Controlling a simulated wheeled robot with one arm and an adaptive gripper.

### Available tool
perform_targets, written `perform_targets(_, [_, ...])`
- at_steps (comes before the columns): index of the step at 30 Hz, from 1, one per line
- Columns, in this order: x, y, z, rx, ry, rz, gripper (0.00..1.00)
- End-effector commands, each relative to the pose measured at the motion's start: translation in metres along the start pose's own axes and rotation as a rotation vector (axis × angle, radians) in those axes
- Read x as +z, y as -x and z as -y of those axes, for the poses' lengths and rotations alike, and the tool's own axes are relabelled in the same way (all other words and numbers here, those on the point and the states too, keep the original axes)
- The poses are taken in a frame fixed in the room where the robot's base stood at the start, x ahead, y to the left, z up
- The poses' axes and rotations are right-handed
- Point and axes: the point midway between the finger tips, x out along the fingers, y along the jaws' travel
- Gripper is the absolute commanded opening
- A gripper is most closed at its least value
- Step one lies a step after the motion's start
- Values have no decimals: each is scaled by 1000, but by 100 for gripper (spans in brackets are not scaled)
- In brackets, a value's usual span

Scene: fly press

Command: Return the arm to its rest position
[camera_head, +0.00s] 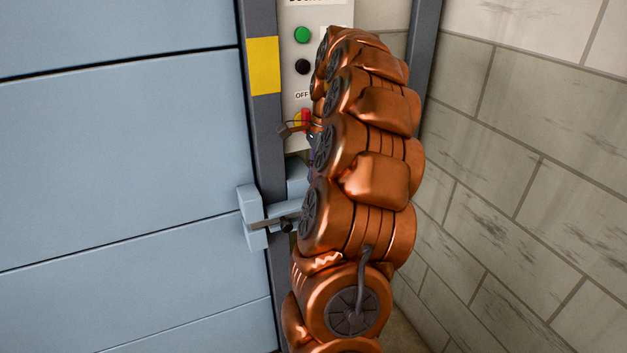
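My copper-coloured arm rises from the bottom middle of the head view and reaches up in front of the control panel (292,80). Its links are stacked in a bent column and cover the right part of the panel. I cannot make out my gripper; it seems to be hidden behind the arm links. A red and yellow switch (304,119) marked OFF shows just left of the arm. A small brown padlock-like piece (289,130) is beside the switch, and I cannot tell whether anything touches it.
A green button (302,34) and a black button (303,66) are on the panel. A blue panelled door (120,170) with a latch (256,222) stands left of the arm. A dark post (262,130) carries a yellow patch. A block wall (520,170) closes the right side.

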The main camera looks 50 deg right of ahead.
Motion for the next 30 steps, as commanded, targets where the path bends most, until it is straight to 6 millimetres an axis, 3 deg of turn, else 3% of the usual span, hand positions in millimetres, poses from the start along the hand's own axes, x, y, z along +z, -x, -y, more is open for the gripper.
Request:
perform_targets(20, [6, 0, -1, 3, 19, 1, 0])
perform_targets(23, [27, 2, -7, 12, 101, 0, 0])
perform_targets(30, [123, 3, -49, 56, 514, -6, 0])
